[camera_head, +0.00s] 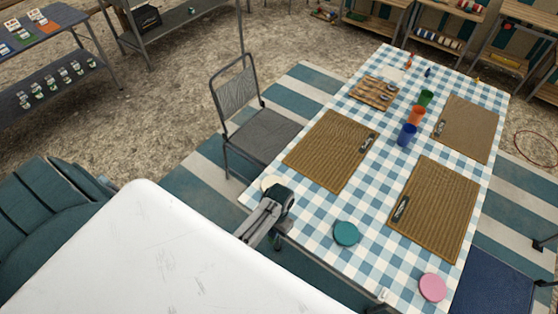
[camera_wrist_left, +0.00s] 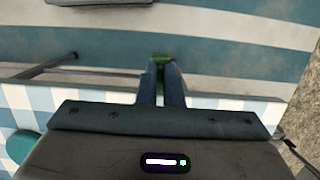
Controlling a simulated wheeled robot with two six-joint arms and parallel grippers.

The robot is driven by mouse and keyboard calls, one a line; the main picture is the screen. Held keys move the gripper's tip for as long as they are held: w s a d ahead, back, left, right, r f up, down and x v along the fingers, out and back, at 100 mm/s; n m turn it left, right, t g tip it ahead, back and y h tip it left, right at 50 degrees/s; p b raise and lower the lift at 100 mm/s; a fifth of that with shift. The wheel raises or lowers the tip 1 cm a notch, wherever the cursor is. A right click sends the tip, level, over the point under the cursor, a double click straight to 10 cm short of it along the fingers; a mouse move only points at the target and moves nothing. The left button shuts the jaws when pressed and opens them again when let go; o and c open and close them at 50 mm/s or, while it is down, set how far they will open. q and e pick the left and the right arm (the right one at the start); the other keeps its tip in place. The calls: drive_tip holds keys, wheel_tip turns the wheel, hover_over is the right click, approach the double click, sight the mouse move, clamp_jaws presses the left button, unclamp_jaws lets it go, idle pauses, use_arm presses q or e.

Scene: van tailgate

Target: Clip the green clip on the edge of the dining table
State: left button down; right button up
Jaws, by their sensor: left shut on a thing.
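The dining table (camera_head: 310,222) has a blue-and-white checked cloth and stands at the right in the head view. Its edge also crosses the left wrist view (camera_wrist_left: 225,103). My left gripper (camera_head: 279,199) is at the near-left edge of the table in the head view. In the left wrist view my left gripper (camera_wrist_left: 162,72) is shut on the green clip (camera_wrist_left: 161,57), of which only a small part shows between the fingertips. The clip appears over the striped rug, past the cloth's edge. Whether it touches the table I cannot tell. My right gripper is not in view.
Near the gripper, a pale round thing (camera_head: 271,184) and a teal disc (camera_head: 346,233) lie on the table. A pink disc (camera_head: 433,287), woven mats (camera_head: 333,150) and several cups (camera_head: 407,135) are farther off. A grey chair (camera_head: 262,135) stands at the left side.

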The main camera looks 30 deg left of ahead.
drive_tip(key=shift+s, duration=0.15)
use_arm(q)
drive_tip(key=shift+w, duration=0.25)
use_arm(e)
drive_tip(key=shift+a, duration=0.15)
use_arm(q)
drive_tip(key=shift+w+d, duration=0.1)
drive_tip(key=shift+w, duration=0.5)
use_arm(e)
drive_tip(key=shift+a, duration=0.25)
use_arm(q)
drive_tip(key=shift+w, duration=0.1)
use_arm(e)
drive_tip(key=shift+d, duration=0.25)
use_arm(q)
drive_tip(key=shift+w, duration=0.7)
